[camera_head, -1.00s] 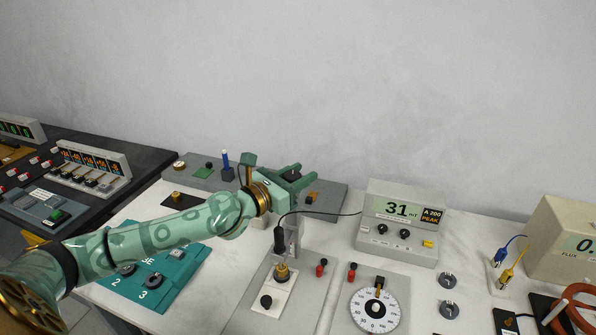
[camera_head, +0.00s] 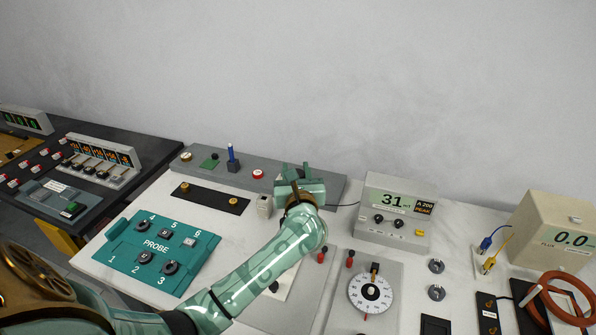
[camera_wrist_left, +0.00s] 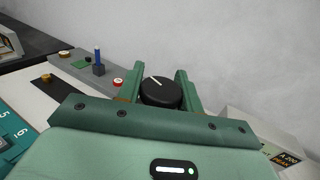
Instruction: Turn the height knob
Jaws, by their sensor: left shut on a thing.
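My left gripper (camera_head: 296,170) is over the back of the bench in the head view, pointing away toward the wall. In the left wrist view a round black knob (camera_wrist_left: 160,93) with a white pointer line sits between its two green fingers, and the gripper is shut on it. The pointer line slants to the upper left there. In the head view the gripper and wrist hide this knob. No label on the knob can be read. My right gripper is not in view.
A grey strip (camera_head: 208,174) with small controls runs along the back. A meter (camera_head: 396,232) reading 31 stands right of my gripper. A teal PROBE panel (camera_head: 152,270) lies at the left. A white dial (camera_head: 353,289) lies at front right. My forearm crosses the bench's middle.

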